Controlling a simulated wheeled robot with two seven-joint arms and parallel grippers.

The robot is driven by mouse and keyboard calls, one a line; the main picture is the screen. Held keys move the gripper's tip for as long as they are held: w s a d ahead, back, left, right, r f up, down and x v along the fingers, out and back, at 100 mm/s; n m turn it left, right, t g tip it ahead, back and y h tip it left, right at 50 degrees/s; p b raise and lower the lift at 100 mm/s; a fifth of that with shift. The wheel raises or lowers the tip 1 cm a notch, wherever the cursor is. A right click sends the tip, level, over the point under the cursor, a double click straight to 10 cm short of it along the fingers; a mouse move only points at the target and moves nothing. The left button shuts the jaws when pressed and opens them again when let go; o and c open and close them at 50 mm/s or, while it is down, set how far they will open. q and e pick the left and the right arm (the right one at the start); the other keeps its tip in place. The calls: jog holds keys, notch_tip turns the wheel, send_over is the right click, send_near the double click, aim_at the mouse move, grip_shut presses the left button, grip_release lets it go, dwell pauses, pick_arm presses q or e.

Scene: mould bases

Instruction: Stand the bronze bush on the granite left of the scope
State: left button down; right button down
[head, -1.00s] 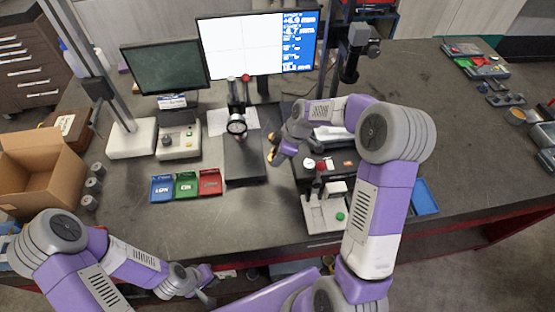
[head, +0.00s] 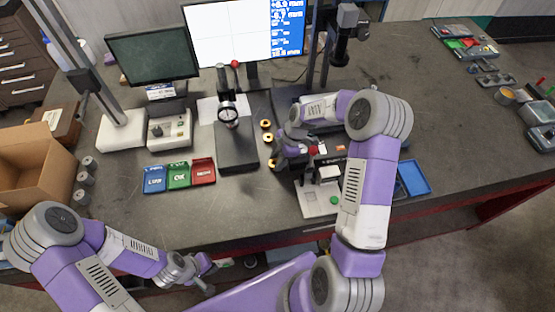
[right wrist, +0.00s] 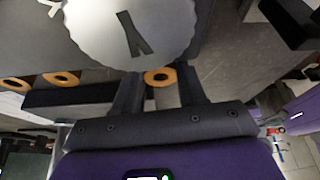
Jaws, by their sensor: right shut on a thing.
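My right gripper (right wrist: 160,90) is shut on a bronze bush (right wrist: 160,77), an orange-gold ring between its fingertips in the right wrist view. In the head view the held bush (head: 272,163) shows at the tip of the right gripper (head: 277,159), just right of a black granite block (head: 237,155). Two more bronze bushes, one (head: 266,124) behind the other (head: 268,137), lie on a dark surface behind it. A scope with a camera head (head: 346,20) stands on a post at the back. My left gripper (head: 205,272) is at the front edge, its jaws unclear.
A dial gauge (head: 229,113) stands at the granite block's back. Blue (head: 154,179), green (head: 178,175) and red (head: 203,171) trays lie left of it. A white-based device (head: 319,199) stands right of the gripper. A large silver disc (right wrist: 130,30) is close in the wrist view.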

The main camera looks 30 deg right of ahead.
jog(key=shift+f, duration=0.4)
jog(key=shift+f, duration=0.2)
jog(key=c, duration=0.6)
grip_release()
jog(key=shift+c, duration=0.2)
jog(key=shift+r, duration=0.15)
jog(key=shift+r, duration=0.2)
jog(key=v, duration=1.1)
jog(key=shift+d+r, duration=0.15)
jog(key=shift+r, duration=0.2)
